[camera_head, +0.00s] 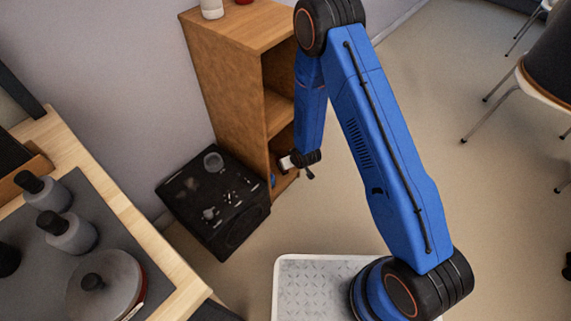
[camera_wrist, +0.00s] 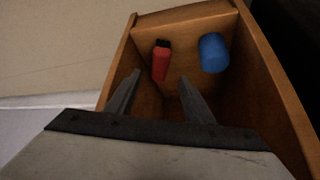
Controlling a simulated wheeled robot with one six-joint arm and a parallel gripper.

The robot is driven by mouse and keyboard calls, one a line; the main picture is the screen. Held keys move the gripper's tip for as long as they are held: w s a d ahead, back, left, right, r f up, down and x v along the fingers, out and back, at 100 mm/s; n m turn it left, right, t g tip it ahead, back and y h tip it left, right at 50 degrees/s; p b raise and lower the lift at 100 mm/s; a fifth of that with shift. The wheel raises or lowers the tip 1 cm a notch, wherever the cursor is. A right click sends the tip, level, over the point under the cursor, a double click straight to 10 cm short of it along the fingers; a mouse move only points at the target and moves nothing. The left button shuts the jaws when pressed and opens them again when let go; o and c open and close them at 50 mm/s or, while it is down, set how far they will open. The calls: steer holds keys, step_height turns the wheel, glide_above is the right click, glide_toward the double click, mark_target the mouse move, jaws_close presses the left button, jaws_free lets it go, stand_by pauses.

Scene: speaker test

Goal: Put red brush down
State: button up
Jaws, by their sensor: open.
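The red brush (camera_wrist: 160,64) has a red body and a dark end. In the wrist view it rests inside a wooden shelf compartment (camera_wrist: 259,57). My gripper (camera_wrist: 160,76) is open, with one finger on each side of the picture below the brush. The brush shows in the gap between the fingertips and looks apart from both fingers. In the head view my gripper (camera_head: 300,163) is at the open front of the wooden shelf (camera_head: 225,85), low down.
A blue cylinder (camera_wrist: 213,53) is right of the brush in the same compartment. The compartment's side walls are close around the fingers. A black speaker box (camera_head: 215,200) with small items on top stands left of the shelf. A counter with pots (camera_head: 105,285) is at left.

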steer(key=shift+v, duration=1.55)
steer(key=shift+d, duration=0.1)
